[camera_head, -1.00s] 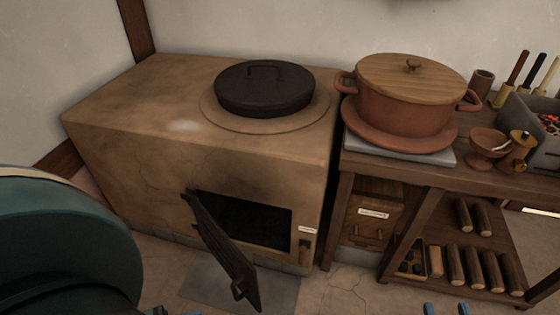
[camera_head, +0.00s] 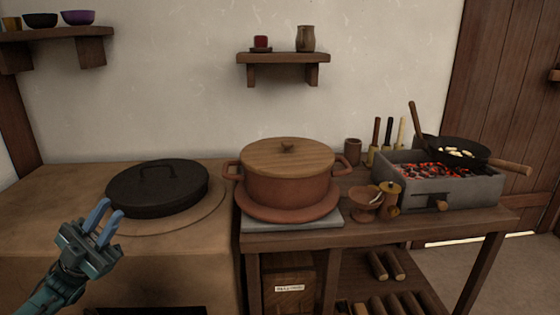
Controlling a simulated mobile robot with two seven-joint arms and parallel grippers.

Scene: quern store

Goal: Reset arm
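My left gripper (camera_head: 112,208) is raised at the lower left in the head view, over the front of the clay stove (camera_head: 190,236). Its two blue fingers are a little apart with nothing between them, so it is open and empty. In the picture its fingertips overlap the near left edge of the black lidded pan (camera_head: 157,187); I cannot tell how far apart they are in depth. My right gripper is not in view.
A clay pot (camera_head: 290,190) with a wooden lid stands on the wooden table (camera_head: 420,226). Right of it are small cups and a charcoal brazier (camera_head: 465,191) with a frying pan (camera_head: 456,147). Wall shelves (camera_head: 283,58) hang above. The wall between is clear.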

